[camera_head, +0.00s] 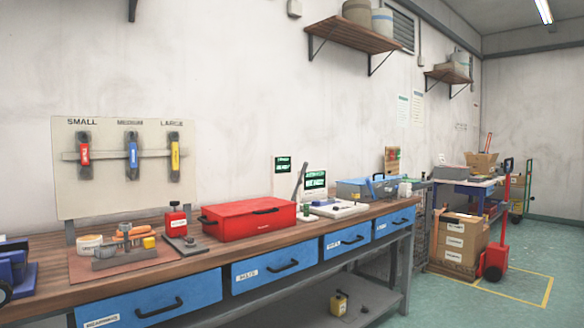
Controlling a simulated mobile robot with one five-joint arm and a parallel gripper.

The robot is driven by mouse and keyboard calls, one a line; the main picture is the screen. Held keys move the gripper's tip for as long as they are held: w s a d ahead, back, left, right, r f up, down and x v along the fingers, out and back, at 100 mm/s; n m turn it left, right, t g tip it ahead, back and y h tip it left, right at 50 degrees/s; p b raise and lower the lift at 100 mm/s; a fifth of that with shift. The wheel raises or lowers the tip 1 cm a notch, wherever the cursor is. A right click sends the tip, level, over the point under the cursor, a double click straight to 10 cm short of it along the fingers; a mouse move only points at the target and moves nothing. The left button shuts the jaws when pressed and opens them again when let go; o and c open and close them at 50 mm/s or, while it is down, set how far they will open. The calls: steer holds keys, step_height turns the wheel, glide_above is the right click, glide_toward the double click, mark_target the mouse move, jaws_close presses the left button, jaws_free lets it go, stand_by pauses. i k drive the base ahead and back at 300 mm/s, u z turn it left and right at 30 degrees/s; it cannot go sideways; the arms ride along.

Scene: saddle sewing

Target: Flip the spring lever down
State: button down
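I cannot pick out a spring lever for certain. A small red device with a black knob on top (175,221) stands upright on the wooden workbench (55,289), left of the red toolbox. A dark flat plate (187,246) lies at its foot. A blue machine-like object (14,268) is cut off by the left edge, and a blue case or machine (366,188) sits at the bench's far end. Any lever on these is too small to make out. My gripper is not in view.
A closed red toolbox (249,219) sits mid-bench. A brown mat (90,266) holds small parts. A tool board (100,186) with several coloured handles stands behind. Blue drawers (262,272) line the front. A red hand truck (494,258) and boxes stand right; green floor is open there.

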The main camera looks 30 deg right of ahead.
mark_target(304, 170)
steer(key=u, duration=0.1)
steer(key=i, duration=0.95)
steer(key=z, duration=0.05)
